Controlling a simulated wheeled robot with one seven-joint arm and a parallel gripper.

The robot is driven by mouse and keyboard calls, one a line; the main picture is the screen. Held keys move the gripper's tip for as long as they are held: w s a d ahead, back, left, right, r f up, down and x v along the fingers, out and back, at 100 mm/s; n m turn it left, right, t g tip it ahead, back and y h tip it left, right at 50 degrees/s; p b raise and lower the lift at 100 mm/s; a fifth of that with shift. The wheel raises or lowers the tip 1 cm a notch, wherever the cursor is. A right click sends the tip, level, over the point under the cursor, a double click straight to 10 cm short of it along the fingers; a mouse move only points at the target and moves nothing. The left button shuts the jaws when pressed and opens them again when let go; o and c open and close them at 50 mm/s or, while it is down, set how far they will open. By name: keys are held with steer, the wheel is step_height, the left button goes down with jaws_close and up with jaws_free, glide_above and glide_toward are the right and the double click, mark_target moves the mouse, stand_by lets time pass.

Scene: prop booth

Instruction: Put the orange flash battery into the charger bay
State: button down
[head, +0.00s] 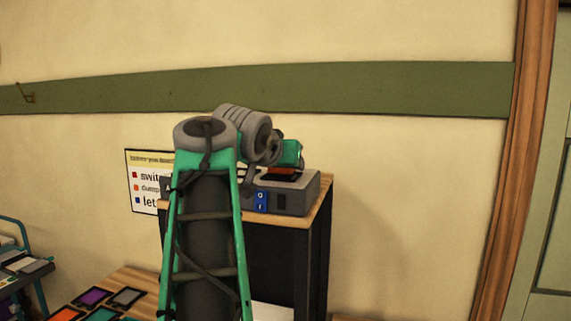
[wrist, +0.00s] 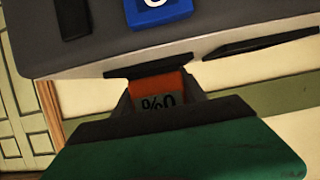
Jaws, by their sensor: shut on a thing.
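The orange battery (wrist: 160,83) shows in the wrist view with a grey label, between the fingers of my gripper (wrist: 160,98). My gripper is shut on it. The battery's far end meets a dark slot rim on the grey charger (wrist: 95,42); how deep it sits inside cannot be told. In the head view the charger (head: 296,196) stands on top of a dark cabinet. My green gripper (head: 288,155) is just above its top, with a sliver of the orange battery (head: 284,170) below it. My arm hides the charger's left part.
The cabinet (head: 318,240) has a wooden top edge and stands near the wall. A sign (head: 142,170) hangs behind my arm. Coloured tiles (head: 92,297) lie on a wooden table at lower left. A cart (head: 25,265) stands at far left. The wall right of the cabinet is clear.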

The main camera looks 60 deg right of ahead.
steer(key=c, duration=0.6)
jaws_free()
steer(key=shift+c, duration=0.2)
steer(key=shift+r, duration=0.1)
steer(key=shift+a+r, duration=0.1)
steer(key=shift+a, duration=0.2)
steer(key=v, duration=1.1)
steer(key=shift+s+a+p, duration=0.2)
steer(key=shift+a+p, duration=0.05)
steer(key=shift+p, duration=0.15)
